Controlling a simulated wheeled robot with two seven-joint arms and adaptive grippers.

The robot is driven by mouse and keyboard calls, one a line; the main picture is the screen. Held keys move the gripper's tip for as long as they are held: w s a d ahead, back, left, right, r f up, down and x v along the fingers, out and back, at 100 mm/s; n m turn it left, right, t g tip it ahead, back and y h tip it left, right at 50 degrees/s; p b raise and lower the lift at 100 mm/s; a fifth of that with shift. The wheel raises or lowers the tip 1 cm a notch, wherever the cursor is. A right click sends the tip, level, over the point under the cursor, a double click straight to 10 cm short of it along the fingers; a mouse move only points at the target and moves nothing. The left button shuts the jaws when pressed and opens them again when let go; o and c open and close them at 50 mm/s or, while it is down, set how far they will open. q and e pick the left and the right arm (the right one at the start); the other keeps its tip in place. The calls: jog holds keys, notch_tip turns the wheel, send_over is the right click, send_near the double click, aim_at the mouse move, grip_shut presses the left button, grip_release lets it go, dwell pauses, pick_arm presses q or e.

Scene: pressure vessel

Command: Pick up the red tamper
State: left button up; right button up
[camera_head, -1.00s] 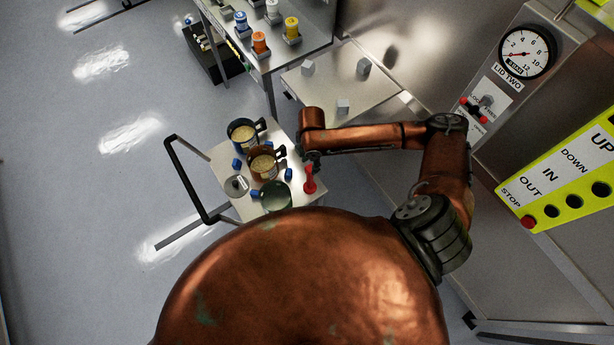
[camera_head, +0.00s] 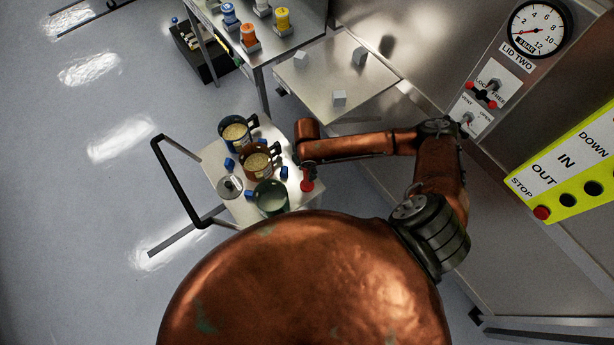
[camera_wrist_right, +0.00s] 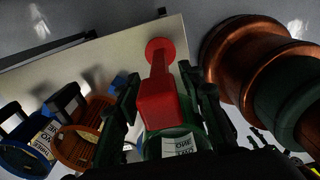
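The red tamper (camera_head: 307,185) stands at the right edge of a small cart top (camera_head: 212,158), partly hidden by my right gripper (camera_head: 305,170) in the head view. In the right wrist view, its block-shaped red handle (camera_wrist_right: 160,105) lies between the two dark fingers of my right gripper (camera_wrist_right: 163,105), with its round foot beyond on the cart top. The fingers are apart, one on each side of the handle, and a gap shows beside it. Whether either finger touches it is hard to tell. My left gripper is out of view.
A green mug (camera_head: 271,198), an orange-brown mug (camera_head: 257,162) and a dark blue mug (camera_head: 236,131) stand on the cart left of the tamper, with small blue pieces and a grey round item (camera_head: 229,187). A steel table (camera_head: 330,75) and a control panel (camera_head: 570,165) are nearby.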

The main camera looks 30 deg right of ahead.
notch_tip(320, 180, down, 4)
jog(key=shift+r, duration=0.2)
jog(key=shift+c, duration=0.7)
grip_shut()
